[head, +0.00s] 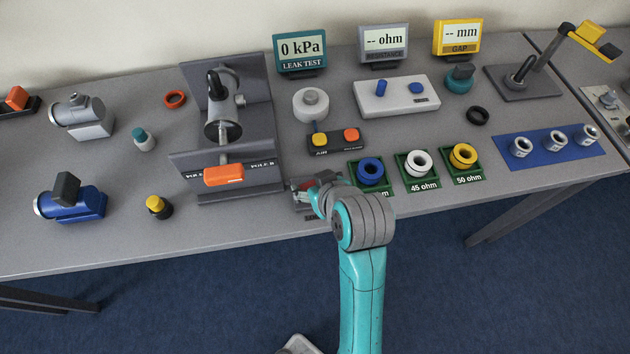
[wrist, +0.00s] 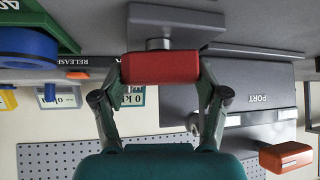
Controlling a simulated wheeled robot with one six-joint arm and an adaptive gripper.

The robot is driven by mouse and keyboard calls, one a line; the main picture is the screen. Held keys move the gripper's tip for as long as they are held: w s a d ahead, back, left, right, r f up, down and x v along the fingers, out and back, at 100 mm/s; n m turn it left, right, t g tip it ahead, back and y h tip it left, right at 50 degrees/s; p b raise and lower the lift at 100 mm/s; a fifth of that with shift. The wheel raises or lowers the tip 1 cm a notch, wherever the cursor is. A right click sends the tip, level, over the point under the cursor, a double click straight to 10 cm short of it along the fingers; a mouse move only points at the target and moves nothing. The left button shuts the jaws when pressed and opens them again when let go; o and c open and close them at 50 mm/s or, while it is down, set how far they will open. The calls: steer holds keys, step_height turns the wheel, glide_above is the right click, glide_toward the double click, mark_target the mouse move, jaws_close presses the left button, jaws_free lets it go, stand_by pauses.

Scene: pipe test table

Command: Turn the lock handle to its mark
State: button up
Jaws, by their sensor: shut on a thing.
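The lock handle (wrist: 160,67) is a red bar on a short metal shaft, set against a grey block (wrist: 172,22). My gripper (wrist: 163,74) is shut on it in the wrist view, with one dark finger at each end of the bar. The bar lies about level in that view. My arm hides most of the block there. I cannot make out the handle's mark in either view.
An orange handle (head: 224,175) on the grey pipe stand (head: 262,180) is close to the left; it also shows in the wrist view (wrist: 287,157). Green trays with blue (head: 371,171), white and yellow rings stand close right. A button box (head: 335,140) is behind.

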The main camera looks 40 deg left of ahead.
steer(key=shift+m+t+h, duration=0.6)
steer(key=shift+m+t, duration=0.3)
steer(key=shift+m, duration=0.5)
steer(key=o, duration=1.2)
steer(key=shift+c, duration=0.2)
steer(key=v, duration=1.2)
steer(key=shift+d+f, duration=0.1)
steer(key=shift+f, duration=0.05)
